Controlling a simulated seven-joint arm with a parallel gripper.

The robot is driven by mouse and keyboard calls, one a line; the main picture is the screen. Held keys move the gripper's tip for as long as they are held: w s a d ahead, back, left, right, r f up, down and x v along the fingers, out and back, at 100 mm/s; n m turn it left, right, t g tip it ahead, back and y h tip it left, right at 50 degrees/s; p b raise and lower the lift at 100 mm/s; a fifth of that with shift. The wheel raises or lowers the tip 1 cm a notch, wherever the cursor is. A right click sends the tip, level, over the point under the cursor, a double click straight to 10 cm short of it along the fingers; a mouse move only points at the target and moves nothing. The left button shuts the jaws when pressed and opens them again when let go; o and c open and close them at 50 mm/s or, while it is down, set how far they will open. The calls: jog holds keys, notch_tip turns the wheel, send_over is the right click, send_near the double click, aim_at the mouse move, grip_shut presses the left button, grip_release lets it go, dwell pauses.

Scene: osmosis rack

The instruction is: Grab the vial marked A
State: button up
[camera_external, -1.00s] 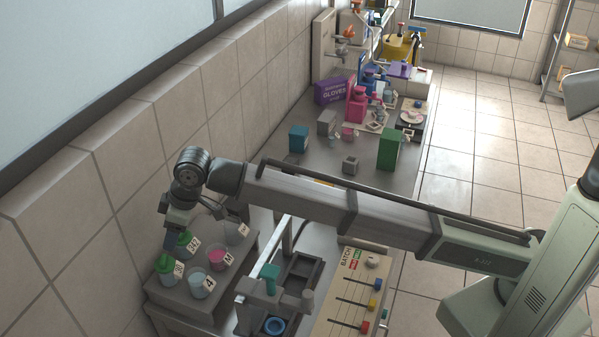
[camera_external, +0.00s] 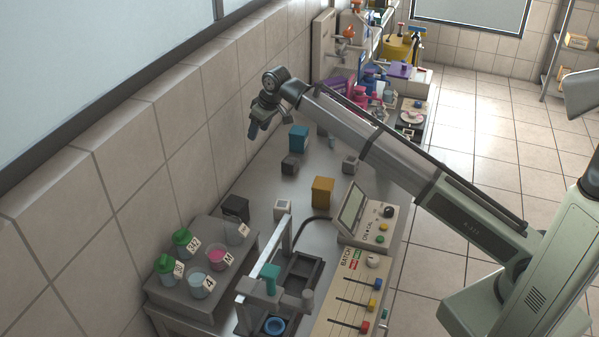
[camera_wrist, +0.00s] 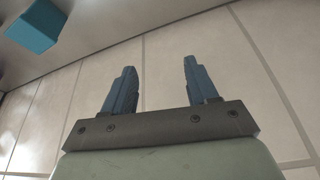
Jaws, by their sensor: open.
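A clear vial with pale contents (camera_external: 201,286), whose label looks like an A, stands at the front of a grey rack (camera_external: 171,299) at the lower left of the external view. Beside it stand a vial with pink contents (camera_external: 217,257), two green-capped vials (camera_external: 166,265) (camera_external: 182,240) and a greyish vial (camera_external: 237,232). My gripper (camera_external: 253,131) is raised near the tiled wall, well beyond the rack and apart from every vial. In the wrist view, its blue fingers (camera_wrist: 160,76) are spread with nothing between them. No vial shows there.
A teal box (camera_external: 299,138) is near my gripper and also shows in the wrist view (camera_wrist: 35,26). An amber box (camera_external: 322,191), dark box (camera_external: 235,208) and small cubes stand on the counter.

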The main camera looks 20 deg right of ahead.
jog(key=w+d+f+m, duration=0.1)
jog(key=w+d, duration=0.2)
jog(key=d, duration=0.4)
jog(key=w+d+m, duration=0.1)
jog(key=w+d, duration=0.2)
jog(key=d, duration=0.3)
jog(key=m, duration=0.2)
send_near(330, 136)
jog(key=w+d+r, duration=0.2)
jog(key=w+r, duration=0.1)
jog(key=d, duration=0.2)
jog(key=a+f+n, duration=0.1)
jog(key=f+n, duration=0.1)
jog(key=f, duration=0.2)
jog(key=a+f+n, duration=0.1)
jog(key=a+f, duration=0.1)
jog(key=f, duration=0.3)
jog(key=w+a+f+n, duration=0.1)
jog(key=a+f+n, duration=0.1)
jog(key=f, duration=0.2)
jog(key=shift+a+f+n+y, duration=0.15)
jog(key=shift+n+y, duration=0.15)
jog(key=c, duration=1)
